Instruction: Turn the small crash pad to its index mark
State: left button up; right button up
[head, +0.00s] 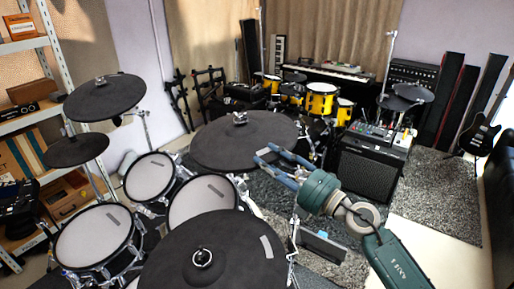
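Several dark round cymbal pads show in the head view; none is labelled, so I cannot tell for certain which is the small crash pad. The pad in the middle (225,140) lies nearly flat with a wing nut at its centre. My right gripper (263,152) comes in from the lower right, with its fingers apart at the right part of this pad. It hides some of the pad there, and I cannot tell whether it touches it. No index mark can be made out on the pad. My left gripper is out of view.
A large near pad (190,250), an upper-left pad (105,97) and a smaller left pad (75,150) surround white mesh drum pads (95,236). A black amplifier (368,175) stands right of my gripper. Shelves (22,47) line the left; grey carpet (435,205) is clear at right.

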aim_at(243, 142)
jog(key=x, duration=0.6)
